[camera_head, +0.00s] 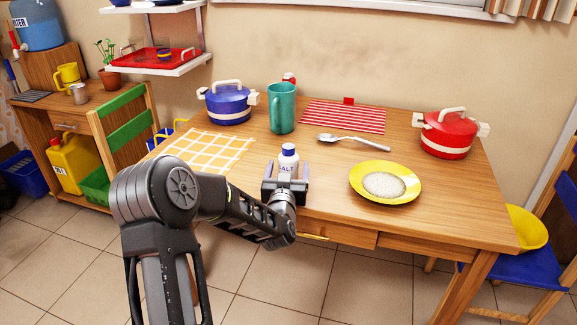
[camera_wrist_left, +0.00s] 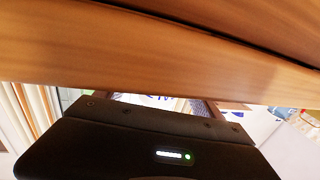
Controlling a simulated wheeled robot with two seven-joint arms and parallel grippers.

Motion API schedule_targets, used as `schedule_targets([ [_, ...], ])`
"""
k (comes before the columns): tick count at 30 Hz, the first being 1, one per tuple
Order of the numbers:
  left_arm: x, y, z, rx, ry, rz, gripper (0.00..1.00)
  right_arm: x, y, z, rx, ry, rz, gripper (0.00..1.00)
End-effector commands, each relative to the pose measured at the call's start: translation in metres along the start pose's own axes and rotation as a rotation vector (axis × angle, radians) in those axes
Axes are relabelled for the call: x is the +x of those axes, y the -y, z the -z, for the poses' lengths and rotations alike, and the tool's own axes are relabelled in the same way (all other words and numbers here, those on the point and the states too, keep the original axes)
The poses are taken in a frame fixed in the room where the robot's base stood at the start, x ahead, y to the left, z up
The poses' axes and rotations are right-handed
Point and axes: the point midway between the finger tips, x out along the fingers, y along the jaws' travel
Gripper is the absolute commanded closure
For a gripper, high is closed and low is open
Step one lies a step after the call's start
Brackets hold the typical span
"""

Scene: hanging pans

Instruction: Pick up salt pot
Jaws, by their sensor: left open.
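The salt pot (camera_head: 288,163) is a small white bottle with a blue cap and dark lettering. It stands upright near the front edge of the wooden table (camera_head: 330,195). My left gripper (camera_head: 286,182) is open at the front of the salt pot, with its fingers to the left and right of the pot's lower part. The pot's base is hidden behind the gripper, and I cannot tell whether the fingers touch it. The wrist view is mostly filled by wood and the dark gripper body (camera_wrist_left: 160,150). My right gripper is not in view.
A yellow plate (camera_head: 413,187) lies right of the salt pot, and a checked cloth (camera_head: 205,150) lies left. Behind stand a green mug (camera_head: 282,108), blue pot (camera_head: 228,106) and red pot (camera_head: 446,136). A spoon (camera_head: 350,140) lies before the striped mat (camera_head: 345,115).

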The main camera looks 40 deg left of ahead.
Motion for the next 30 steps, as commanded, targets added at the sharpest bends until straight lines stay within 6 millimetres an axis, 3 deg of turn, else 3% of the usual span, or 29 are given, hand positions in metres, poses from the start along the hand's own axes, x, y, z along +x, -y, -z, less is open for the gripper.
schedule_targets([
  [17, 0.0006, 0.0, 0.0002, 0.0, 0.0, 0.0, 0.23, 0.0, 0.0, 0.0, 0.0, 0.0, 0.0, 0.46],
  [30, 0.0006, 0.0, 0.0002, 0.0, 0.0, 0.0, 0.57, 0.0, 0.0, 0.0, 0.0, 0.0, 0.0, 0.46],
])
